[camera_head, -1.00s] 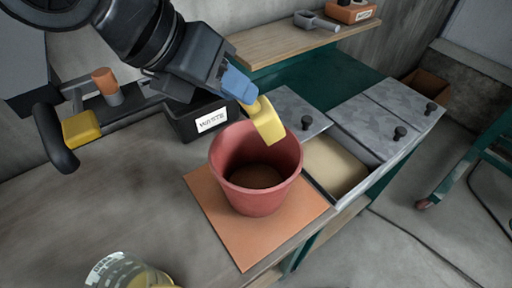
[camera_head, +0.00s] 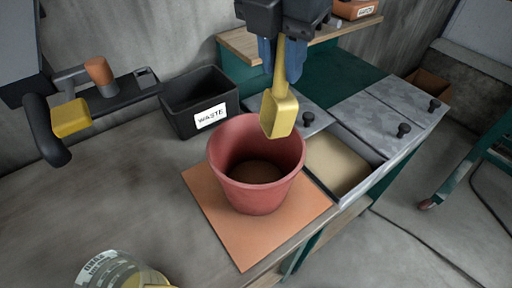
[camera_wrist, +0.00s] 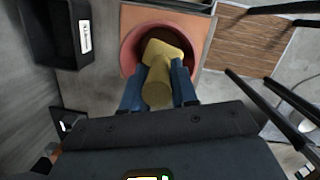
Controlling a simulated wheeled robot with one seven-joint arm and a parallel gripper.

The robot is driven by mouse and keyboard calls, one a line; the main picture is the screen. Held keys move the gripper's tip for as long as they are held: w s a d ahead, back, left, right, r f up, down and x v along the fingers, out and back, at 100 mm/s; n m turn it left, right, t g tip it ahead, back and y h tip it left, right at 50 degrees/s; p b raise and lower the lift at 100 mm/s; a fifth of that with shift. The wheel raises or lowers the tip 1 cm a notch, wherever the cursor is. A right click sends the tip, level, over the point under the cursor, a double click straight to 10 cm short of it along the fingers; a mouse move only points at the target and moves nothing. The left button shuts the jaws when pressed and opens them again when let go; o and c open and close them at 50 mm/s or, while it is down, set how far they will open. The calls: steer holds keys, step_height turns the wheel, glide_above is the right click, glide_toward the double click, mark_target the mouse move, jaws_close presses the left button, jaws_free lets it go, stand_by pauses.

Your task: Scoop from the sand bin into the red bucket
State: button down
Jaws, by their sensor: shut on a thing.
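My gripper (camera_head: 283,62) is shut on the handle of a yellow scoop (camera_head: 279,113). The scoop hangs with its head down at the right back rim of the red bucket (camera_head: 256,190). Whether it touches the rim I cannot tell. In the wrist view the scoop (camera_wrist: 160,70) lies between my blue fingers, over the bucket (camera_wrist: 133,50). The bucket stands upright on an orange mat and has dark brown stuff at its bottom. The sand bin (camera_head: 337,162) is open to the right of the bucket and holds pale sand. What the scoop holds is hidden.
A black waste box (camera_head: 195,90) stands behind the bucket. Grey lids with black knobs (camera_head: 404,129) cover the bins at the right. A clear labelled container (camera_head: 112,272) is at the front left. A wooden shelf (camera_head: 240,45) runs along the back.

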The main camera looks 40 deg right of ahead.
steer(key=s+d+f+t+y+b, duration=0.2)
steer(key=d+f+y+b, duration=0.4)
steer(key=d+b, duration=0.3)
steer(key=s+d+f+m+t+y+b, duration=0.1)
steer(key=s+d+f+t+y+b, duration=0.1)
steer(key=d+f+y+b, duration=0.5)
steer(key=s+d+y+b, duration=0.1)
steer(key=d+y+b, duration=0.1)
steer(key=d+b, duration=0.1)
steer(key=shift+s+f+t+y, duration=0.15)
steer(key=shift+f+t+y, duration=0.05)
steer(key=shift+t+y, duration=0.1)
stand_by(0.6)
